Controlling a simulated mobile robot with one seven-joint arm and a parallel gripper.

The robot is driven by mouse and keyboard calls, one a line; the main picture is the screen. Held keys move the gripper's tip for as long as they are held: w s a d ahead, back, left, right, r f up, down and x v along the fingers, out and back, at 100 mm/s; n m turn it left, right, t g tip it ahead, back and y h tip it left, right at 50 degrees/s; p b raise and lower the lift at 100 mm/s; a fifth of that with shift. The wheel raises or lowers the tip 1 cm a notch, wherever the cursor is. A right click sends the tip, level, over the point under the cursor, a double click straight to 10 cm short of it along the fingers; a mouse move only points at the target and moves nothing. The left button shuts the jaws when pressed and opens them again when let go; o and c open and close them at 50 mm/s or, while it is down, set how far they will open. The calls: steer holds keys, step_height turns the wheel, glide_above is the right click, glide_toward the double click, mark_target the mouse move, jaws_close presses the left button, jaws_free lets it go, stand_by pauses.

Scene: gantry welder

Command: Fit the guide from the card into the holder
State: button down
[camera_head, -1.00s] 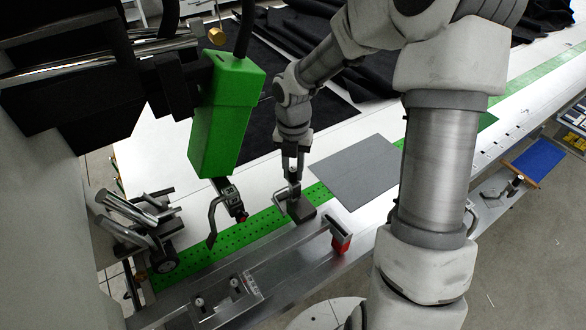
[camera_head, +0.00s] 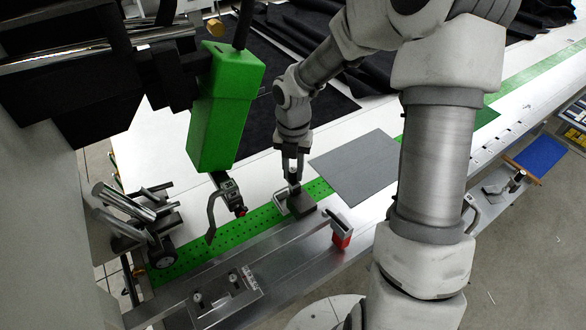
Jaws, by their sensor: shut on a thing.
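My gripper (camera_head: 294,173) points down in the middle of the picture and is shut on a small metal guide (camera_head: 281,203). The guide is a bent, loop-like piece that reaches out to the left below the fingers. It is right at a dark grey block (camera_head: 303,204), which looks like the holder, on the green perforated strip. I cannot tell whether the guide is seated in the block or only touching it. The grey card (camera_head: 352,170) lies flat on the white table to the right, with nothing visible on it.
A red-and-metal clamp (camera_head: 341,234) stands on the rail at front right. A wheeled metal fixture (camera_head: 140,220) is at left. Dark fabric (camera_head: 250,110) lies behind.

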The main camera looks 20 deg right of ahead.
steer(key=shift+f+b, duration=0.7)
steer(key=shift+f, duration=0.5)
steer(key=c, duration=0.6)
jaws_free()
steer(key=shift+r, duration=0.1)
